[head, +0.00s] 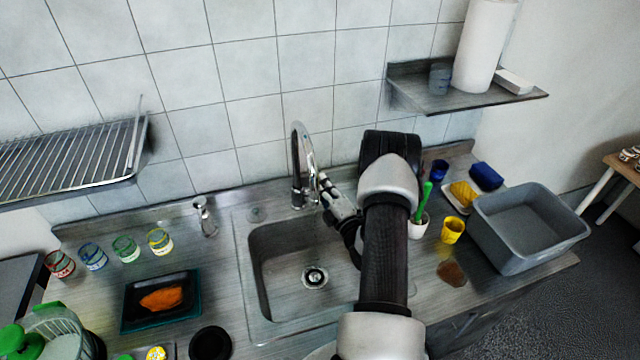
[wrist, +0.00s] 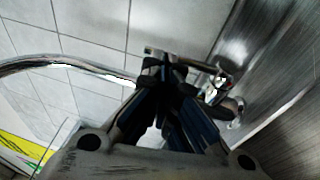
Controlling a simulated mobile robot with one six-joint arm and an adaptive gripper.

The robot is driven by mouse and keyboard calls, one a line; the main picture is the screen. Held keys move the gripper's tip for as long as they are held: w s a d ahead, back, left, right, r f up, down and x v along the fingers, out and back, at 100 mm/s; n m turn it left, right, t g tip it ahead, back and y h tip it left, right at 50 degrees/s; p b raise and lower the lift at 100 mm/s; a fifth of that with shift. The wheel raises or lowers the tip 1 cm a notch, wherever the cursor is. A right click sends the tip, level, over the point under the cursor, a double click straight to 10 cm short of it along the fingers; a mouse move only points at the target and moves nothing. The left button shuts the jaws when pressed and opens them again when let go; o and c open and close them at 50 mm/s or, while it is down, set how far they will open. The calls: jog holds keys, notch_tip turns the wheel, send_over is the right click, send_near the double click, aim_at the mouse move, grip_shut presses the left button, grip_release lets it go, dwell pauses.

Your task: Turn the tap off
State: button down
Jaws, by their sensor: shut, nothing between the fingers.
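The chrome tap (head: 296,155) stands upright behind the sink (head: 256,290), its curved spout arching over the basin. In the wrist view the spout (wrist: 50,62) runs in from the left and passes behind my fingers. My gripper (head: 323,180) is just right of the tap's upright part, fingers pointing at it. In the wrist view my gripper's fingertips (wrist: 165,72) are together with nothing between them. A small chrome part (wrist: 217,76) shows just past them, close to the fingers; I cannot tell whether they touch it. No water stream can be made out.
A grey tub (head: 520,262), yellow cup (head: 452,230) and white pot with a green brush (head: 419,225) stand right of my arm. A black tray (head: 130,312) with an orange item, several jars and a soap dispenser (head: 205,217) stand left. A wall shelf (head: 425,98) hangs above right.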

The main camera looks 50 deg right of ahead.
jog(key=shift+w+d+r, duration=0.1)
jog(key=shift+w, duration=0.1)
jog(key=shift+w+d+r+g+b, duration=0.4)
jog(key=shift+w+r+g+b, duration=0.15)
jog(key=shift+w+b, duration=0.25)
